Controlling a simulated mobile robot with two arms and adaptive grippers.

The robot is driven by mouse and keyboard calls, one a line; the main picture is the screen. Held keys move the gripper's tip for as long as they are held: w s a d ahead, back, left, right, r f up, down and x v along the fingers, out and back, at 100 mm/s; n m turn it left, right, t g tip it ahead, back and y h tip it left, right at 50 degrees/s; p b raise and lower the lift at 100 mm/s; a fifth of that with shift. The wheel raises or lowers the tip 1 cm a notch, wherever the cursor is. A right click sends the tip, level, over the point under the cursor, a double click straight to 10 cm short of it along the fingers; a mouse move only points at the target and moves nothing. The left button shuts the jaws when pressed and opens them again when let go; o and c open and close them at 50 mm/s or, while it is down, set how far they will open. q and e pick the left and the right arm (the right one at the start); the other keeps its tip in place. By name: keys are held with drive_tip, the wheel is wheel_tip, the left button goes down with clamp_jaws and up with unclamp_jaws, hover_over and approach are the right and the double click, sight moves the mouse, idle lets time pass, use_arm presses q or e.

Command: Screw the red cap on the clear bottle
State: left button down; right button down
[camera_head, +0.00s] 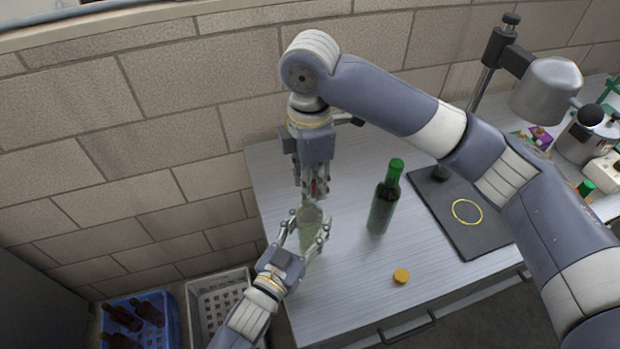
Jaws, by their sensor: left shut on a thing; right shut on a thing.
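The clear bottle (309,214) stands upright near the left edge of the table. My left gripper (308,226) is shut on the clear bottle, with one finger on each side of it. My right gripper (315,188) points down from above, directly over the bottle. It is shut on the red cap (316,186), of which only a small red part shows between the fingers. The cap is at or just above the bottle's top. I cannot tell whether they touch, and the bottle's neck is largely hidden.
A green bottle with a green cap (383,205) stands right of the clear bottle. An orange cap (401,276) lies near the table's (350,290) front edge. A press stand (466,240) is at right. Blue (171,318) and white (194,300) crates sit on the floor at left.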

drive_tip(key=m, duration=0.9)
drive_tip(key=shift+m, duration=0.4)
drive_tip(key=m, duration=0.5)
drive_tip(key=shift+m, duration=0.3)
drive_tip(key=m, duration=0.5)
drive_tip(key=c, duration=1.2)
unclamp_jaws()
wheel_tip(320, 180, up, 12)
